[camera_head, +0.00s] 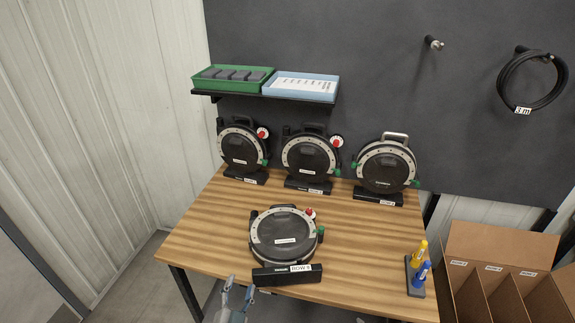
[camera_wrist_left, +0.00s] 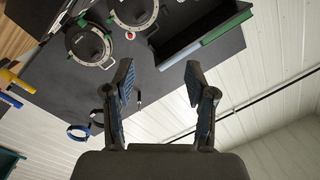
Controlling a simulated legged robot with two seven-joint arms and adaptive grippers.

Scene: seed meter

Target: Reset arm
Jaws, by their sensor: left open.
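My left gripper (camera_head: 236,300) is at the front edge of the table, low in the head view, open and empty. In the left wrist view its two fingers (camera_wrist_left: 158,90) stand apart with nothing between them. The nearest seed meter (camera_head: 284,232), a round black disc unit with a pale ring, lies on the table just beyond and right of the gripper, apart from it. Its black base is labelled ROW 3 or similar. My right gripper does not show.
Three more seed meters stand at the table's back: left (camera_head: 240,147), middle (camera_head: 309,156) and right (camera_head: 385,168). A shelf above holds a green tray (camera_head: 206,84) and a blue tray (camera_head: 300,75). Yellow and blue markers (camera_head: 420,252) stand at right. Cardboard bins (camera_head: 500,243) stand beyond.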

